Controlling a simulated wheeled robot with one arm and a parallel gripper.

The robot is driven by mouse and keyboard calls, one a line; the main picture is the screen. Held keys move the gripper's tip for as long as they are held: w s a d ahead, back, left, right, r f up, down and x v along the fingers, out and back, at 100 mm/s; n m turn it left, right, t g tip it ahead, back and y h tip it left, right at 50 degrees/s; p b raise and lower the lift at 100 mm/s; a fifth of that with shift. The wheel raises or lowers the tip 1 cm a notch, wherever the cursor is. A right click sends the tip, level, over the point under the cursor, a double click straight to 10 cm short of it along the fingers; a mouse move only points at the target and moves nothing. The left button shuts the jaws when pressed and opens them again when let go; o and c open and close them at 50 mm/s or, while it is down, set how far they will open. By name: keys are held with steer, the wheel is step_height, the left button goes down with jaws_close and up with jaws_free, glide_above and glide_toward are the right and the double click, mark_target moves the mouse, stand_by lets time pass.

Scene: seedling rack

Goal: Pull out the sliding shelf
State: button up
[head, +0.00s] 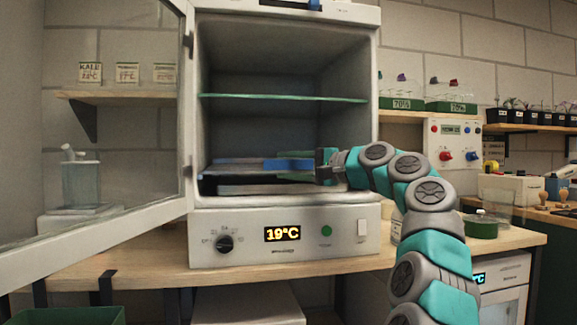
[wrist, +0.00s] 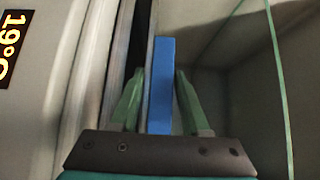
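The sliding shelf shows a blue front strip (head: 240,165) low inside the open cabinet, below the green-edged glass shelf. In the wrist view the blue strip (wrist: 161,90) stands upright in the picture between my two green fingers. My gripper (head: 286,160) reaches in from the right at the cabinet opening. In the wrist view my gripper (wrist: 159,72) is open, with one finger on each side of the strip and narrow gaps visible. The right part of the shelf is hidden behind my gripper in the head view.
The glass door (head: 110,130) is swung open to the left. The green-edged glass shelf (head: 285,98) lies above. A control panel with a 19°C display (head: 282,233) is below the opening. The cabinet stands on a wooden bench (head: 150,270); the space before the opening is clear left of my arm.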

steer(key=shift+r, duration=0.15)
jaws_close()
